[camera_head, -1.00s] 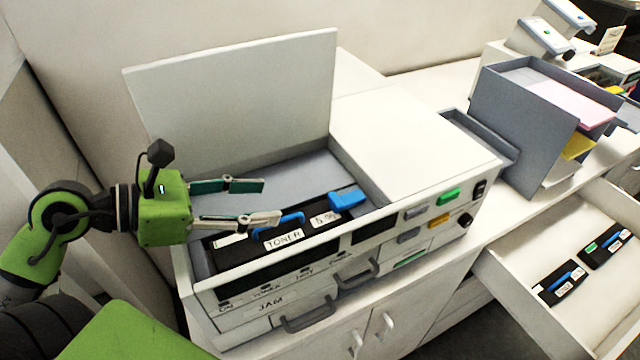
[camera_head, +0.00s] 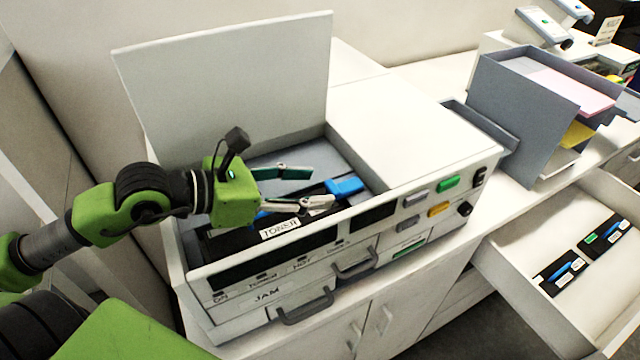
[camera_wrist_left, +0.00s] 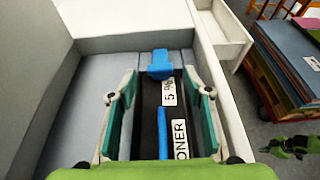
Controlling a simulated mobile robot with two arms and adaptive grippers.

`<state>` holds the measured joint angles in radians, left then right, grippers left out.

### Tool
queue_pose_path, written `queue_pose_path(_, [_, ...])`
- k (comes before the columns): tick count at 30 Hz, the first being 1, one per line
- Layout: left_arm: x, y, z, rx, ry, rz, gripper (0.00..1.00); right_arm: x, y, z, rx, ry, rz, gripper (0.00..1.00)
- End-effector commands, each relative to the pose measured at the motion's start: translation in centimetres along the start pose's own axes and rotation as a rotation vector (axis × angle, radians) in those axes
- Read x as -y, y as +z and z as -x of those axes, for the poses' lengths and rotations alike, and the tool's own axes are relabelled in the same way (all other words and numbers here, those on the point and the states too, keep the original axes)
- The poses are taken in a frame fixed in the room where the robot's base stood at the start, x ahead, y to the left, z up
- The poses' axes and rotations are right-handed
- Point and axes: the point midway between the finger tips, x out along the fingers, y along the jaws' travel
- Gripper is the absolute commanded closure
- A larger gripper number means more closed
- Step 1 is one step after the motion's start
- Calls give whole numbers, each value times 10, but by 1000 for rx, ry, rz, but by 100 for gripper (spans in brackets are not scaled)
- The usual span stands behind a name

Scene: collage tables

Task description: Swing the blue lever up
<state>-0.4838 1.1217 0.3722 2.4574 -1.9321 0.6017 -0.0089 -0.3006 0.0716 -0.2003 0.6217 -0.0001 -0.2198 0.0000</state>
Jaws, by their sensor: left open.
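The blue lever (camera_head: 344,187) sits at the right end of the black toner cartridge, inside the open bay of the white printer (camera_head: 420,120). It also shows in the left wrist view (camera_wrist_left: 160,66), beyond my fingertips. The toner cartridge (camera_wrist_left: 149,105) carries "TONER" and "5%" labels and a long blue handle (camera_wrist_left: 162,130). My left gripper (camera_head: 312,187) is open over the cartridge, short of the lever. In the left wrist view its two fingers (camera_wrist_left: 166,88) stand on either side of the cartridge. The gripper hides part of the cartridge in the head view.
The printer's raised lid (camera_head: 225,85) stands behind the bay. An open drawer (camera_head: 535,225) at the right holds two more cartridges (camera_head: 605,237). A grey paper tray stack (camera_head: 525,120) stands right of the printer. The bay floor left of the cartridge (camera_wrist_left: 85,90) is clear.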

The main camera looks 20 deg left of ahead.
Motion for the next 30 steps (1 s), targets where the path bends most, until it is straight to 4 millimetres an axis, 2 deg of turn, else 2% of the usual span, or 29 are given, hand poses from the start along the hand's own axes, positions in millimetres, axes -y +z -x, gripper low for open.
queue_pose_path(12, [0,2,-24,2,0,1,54,-8,4,10,8,8,4,100])
queue_pose_path(25, [0,0,-27,0,0,0,54,-9,2,10,4,10,4,100])
queue_pose_path(26, [0,0,-27,0,0,0,59,-9,2,10,4,10,4,100])
queue_pose_path(27, [0,0,-27,0,0,0,70,-9,2,10,4,10,4,100])
queue_pose_path(30, [0,0,-27,0,0,0,92,-9,2,10,4,10,4,100])
